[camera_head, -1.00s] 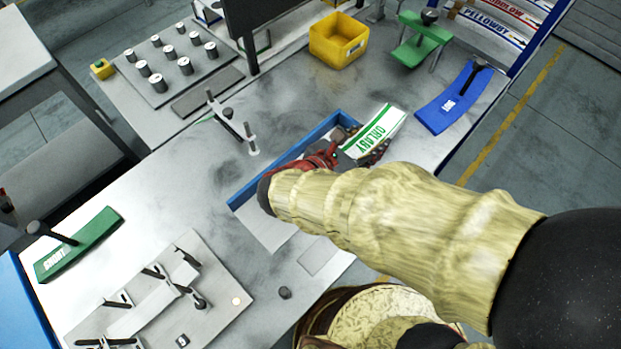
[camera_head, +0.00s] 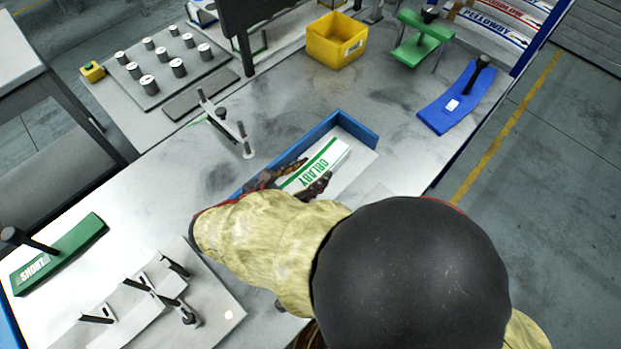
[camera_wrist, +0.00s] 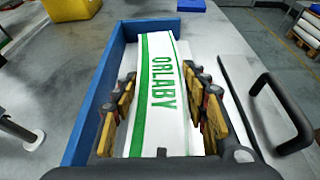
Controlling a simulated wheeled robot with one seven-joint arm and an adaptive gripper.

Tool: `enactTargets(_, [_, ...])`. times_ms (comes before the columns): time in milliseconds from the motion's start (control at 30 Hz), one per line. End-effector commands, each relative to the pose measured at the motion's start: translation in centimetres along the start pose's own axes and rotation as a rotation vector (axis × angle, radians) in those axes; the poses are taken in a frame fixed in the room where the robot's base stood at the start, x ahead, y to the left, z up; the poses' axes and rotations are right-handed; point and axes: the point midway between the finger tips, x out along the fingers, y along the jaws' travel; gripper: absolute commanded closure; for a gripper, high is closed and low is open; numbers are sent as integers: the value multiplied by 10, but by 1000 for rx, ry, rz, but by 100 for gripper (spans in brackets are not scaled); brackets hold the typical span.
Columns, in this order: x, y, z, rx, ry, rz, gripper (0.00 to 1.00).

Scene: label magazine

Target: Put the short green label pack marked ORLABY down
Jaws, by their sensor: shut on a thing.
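The short ORLABY label pack (camera_head: 323,166) is white with green stripes and green lettering. In the wrist view the pack (camera_wrist: 162,90) lies lengthwise between the two fingers of my gripper (camera_wrist: 160,105), which is shut on its sides. The pack is over a white-floored tray with a blue wall (camera_head: 360,133) along its back and far end; the blue wall (camera_wrist: 95,95) runs left of the pack in the wrist view. I cannot tell whether the pack touches the tray floor. In the head view my gripper (camera_head: 290,180) is partly hidden by my arm.
A black handle (camera_wrist: 285,115) stands right of the tray in the wrist view. A two-post fixture (camera_head: 228,125) stands left of the tray. A yellow bin (camera_head: 337,40), a blue curved piece (camera_head: 458,98) and a green SHORT piece (camera_head: 60,255) are farther off.

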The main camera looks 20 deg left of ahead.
Motion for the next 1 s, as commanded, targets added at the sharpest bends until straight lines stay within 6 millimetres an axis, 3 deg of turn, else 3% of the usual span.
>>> enactTargets(33, [6, -1, -12, -2, -1, -1, 96])
enactTargets(100, [9, 0, -19, -1, -1, -1, 96])
enactTargets(533, [10, 0, -22, 0, -1, -1, 96])
enactTargets(567, [10, 0, -22, 0, 0, -1, 54])
enactTargets(833, [10, 0, -22, 0, 0, -1, 39])
enactTargets(1000, [10, 0, -22, 0, 0, -1, 38])
